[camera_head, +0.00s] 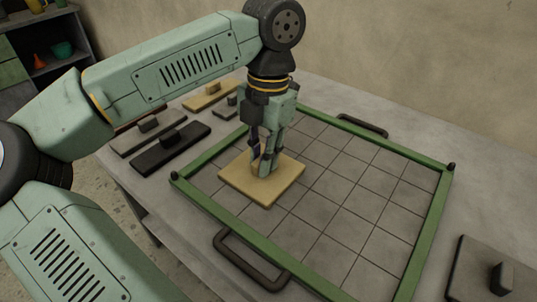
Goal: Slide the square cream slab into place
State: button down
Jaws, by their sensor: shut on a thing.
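The square cream slab (239,181) lies inside the green-framed tray (427,232), over its grid floor near the left corner. My gripper (264,167) points down over the slab's middle, shut on its knob. The knob is mostly hidden between the fingers. The slab looks flat on or just above the grid; I cannot tell if a small gap is under it. Its left edge is close to the tray's left rim.
Left of the tray lie a black slab (171,148), a grey-brown slab (138,137) and a tan slab (208,95), each with a knob. A grey slab (482,275) lies at the lower right. Dark handles (250,262) stick out from the tray. Most grid cells are bare.

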aim_at(227, 173)
jog(key=shift+s+a, duration=0.15)
jog(key=shift+a, duration=0.9)
jog(key=shift+s+a, duration=0.2)
jog(key=shift+a, duration=0.85)
jog(key=shift+s+a, duration=0.15)
jog(key=shift+a, duration=0.9)
jog(key=c, duration=1.4)
grip_release()
jog(key=shift+c, duration=0.2)
jog(key=shift+r, duration=0.1)
